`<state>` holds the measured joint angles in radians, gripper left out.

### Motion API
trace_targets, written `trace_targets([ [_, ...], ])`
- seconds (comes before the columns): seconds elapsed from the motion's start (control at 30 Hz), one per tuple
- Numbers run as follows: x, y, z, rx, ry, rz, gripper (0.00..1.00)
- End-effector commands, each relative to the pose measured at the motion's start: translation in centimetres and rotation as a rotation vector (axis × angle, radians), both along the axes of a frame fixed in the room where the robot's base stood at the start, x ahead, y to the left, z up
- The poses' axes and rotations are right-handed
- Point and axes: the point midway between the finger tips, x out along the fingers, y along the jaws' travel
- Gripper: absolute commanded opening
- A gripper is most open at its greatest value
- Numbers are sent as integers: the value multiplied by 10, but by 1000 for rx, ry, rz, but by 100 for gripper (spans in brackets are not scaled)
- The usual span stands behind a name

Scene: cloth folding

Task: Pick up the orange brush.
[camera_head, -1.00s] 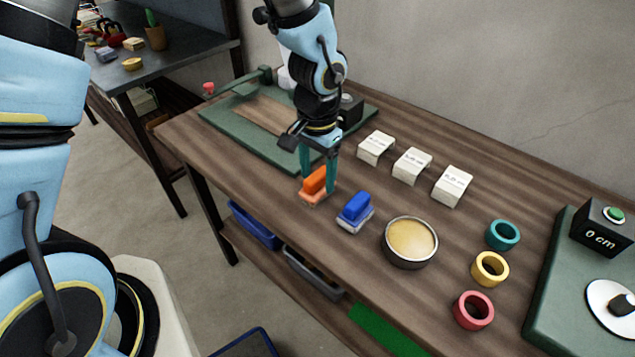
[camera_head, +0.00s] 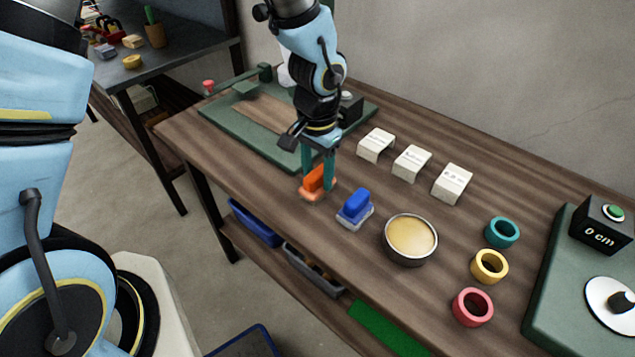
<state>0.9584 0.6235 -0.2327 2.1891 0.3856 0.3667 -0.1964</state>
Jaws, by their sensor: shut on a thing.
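The orange brush (camera_head: 313,184) is near the front edge of the wooden table (camera_head: 274,226), left of the blue brush (camera_head: 355,206). My gripper (camera_head: 318,178) points down with its teal fingers on either side of the orange brush's handle, shut on it. The fingers hide part of the brush. The brush is at or very close to the tabletop; I cannot tell whether it is clear of it.
A round tin (camera_head: 410,240) stands right of the blue brush. Several white blocks (camera_head: 411,163) lie behind. Teal (camera_head: 502,232), yellow (camera_head: 489,266) and red (camera_head: 472,307) rings are at the right. A green board (camera_head: 228,118) lies behind left of my gripper.

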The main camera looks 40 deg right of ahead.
Motion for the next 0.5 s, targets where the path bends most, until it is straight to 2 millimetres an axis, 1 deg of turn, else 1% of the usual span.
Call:
trace_targets([
  [0.17,0,0,1,-1,0,0,0],
  [0.27,0,-1,7,-3,-1,0,0],
  [0.37,1,-1,21,-4,-3,2,0],
  [0.5,1,-1,49,-5,-3,3,0],
])
